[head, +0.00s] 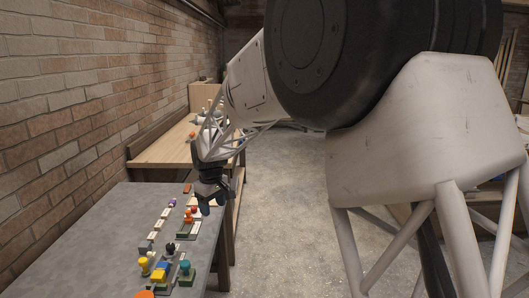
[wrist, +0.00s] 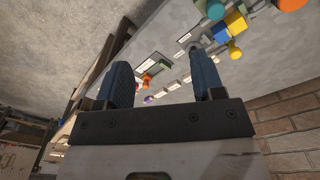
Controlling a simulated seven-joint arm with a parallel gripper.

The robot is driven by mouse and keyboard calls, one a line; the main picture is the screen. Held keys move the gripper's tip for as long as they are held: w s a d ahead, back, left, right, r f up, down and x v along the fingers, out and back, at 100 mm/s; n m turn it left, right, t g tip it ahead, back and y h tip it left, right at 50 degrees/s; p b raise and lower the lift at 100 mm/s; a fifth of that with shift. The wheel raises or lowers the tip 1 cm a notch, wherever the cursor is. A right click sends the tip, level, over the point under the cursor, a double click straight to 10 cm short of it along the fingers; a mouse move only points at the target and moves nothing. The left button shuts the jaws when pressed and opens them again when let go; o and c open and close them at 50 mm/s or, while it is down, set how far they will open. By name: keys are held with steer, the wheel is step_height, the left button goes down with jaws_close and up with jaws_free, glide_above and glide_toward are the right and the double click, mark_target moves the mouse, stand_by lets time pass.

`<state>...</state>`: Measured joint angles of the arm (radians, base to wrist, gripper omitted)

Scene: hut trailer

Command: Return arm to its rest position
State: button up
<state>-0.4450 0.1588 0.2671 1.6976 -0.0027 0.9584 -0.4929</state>
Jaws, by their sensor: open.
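My gripper (head: 212,203) hangs at the end of my arm over the right edge of the grey table (head: 92,235) in the head view. In the wrist view its two blue fingers (wrist: 163,78) stand wide apart, with nothing held between them. The fingers point toward the table, where small coloured pieces lie beyond the tips. My arm reaches from the upper right of the head view and hides part of the room behind it.
A yellow piece (head: 144,264), a blue block (head: 160,273) and a teal piece (head: 185,270) stand on the table's near part. Orange pieces (head: 189,216) sit close to my gripper. A wooden table (head: 165,150) stands behind, a brick wall (head: 80,90) left. Open floor (head: 285,200) lies right.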

steer(key=s+d+r+m+t, duration=0.1)
steer(key=s+d+r+m, duration=0.3)
steer(key=s+d, duration=0.7)
steer(key=s+d+r+m, duration=0.2)
steer(key=s+d+r, duration=0.5)
steer(key=d, duration=0.5)
steer(key=s+d+f+m, duration=0.1)
steer(key=s+d, duration=0.3)
steer(key=s, duration=0.4)
steer(key=s+d+f+m, duration=0.2)
steer(key=s+d, duration=0.2)
steer(key=s, duration=0.4)
steer(key=s+d+f+m+t, duration=0.1)
steer(key=s+d, duration=0.3)
steer(key=s, duration=0.5)
steer(key=shift+f+m, duration=0.5)
steer(key=shift+f, duration=0.15)
